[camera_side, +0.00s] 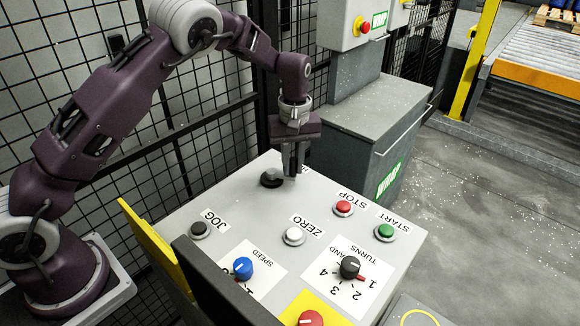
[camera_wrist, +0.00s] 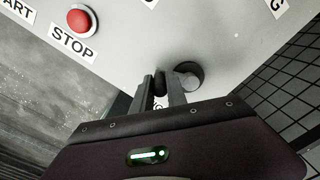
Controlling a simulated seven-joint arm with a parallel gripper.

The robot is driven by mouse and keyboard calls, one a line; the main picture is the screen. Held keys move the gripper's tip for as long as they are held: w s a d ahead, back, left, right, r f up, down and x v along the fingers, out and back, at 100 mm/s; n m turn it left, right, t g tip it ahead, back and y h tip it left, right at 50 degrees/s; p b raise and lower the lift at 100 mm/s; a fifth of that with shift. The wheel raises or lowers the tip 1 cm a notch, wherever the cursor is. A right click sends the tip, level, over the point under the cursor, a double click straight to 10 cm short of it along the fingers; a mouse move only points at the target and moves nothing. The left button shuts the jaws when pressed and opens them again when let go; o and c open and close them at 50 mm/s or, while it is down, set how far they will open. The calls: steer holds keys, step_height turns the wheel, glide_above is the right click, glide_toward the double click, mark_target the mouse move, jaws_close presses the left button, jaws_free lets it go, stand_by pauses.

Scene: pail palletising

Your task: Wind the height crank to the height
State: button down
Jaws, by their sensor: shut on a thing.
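The height crank (camera_side: 271,179) is a round black piece at the back corner of the light grey panel (camera_side: 245,210). It also shows in the wrist view (camera_wrist: 190,72), just right of the fingers. My gripper (camera_side: 291,172) points down beside the crank's hub, low over the panel. In the wrist view my gripper (camera_wrist: 161,88) has its two fingers close together, shut on the crank's handle, which the fingers mostly hide. A label beside the crank is largely covered by the fingers, and no height reading is legible.
On the panel are a red STOP button (camera_side: 344,208), green START button (camera_side: 385,232), white ZERO button (camera_side: 294,236), black JOG button (camera_side: 199,229), blue SPEED knob (camera_side: 243,267) and black TURNS dial (camera_side: 350,266). A grey cabinet (camera_side: 365,120) and mesh fence stand behind.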

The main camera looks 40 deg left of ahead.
steer(key=shift+w+a+n, duration=0.15)
steer(key=shift+w+n, duration=0.2)
steer(key=shift+n, duration=0.35)
steer(key=shift+w+a+n, duration=0.15)
steer(key=shift+w+n, duration=0.15)
steer(key=shift+n, duration=0.4)
steer(key=c, duration=1.3)
jaws_free()
steer(key=shift+a, duration=0.1)
steer(key=shift+c, duration=0.2)
step_height(320, 180, up, 7)
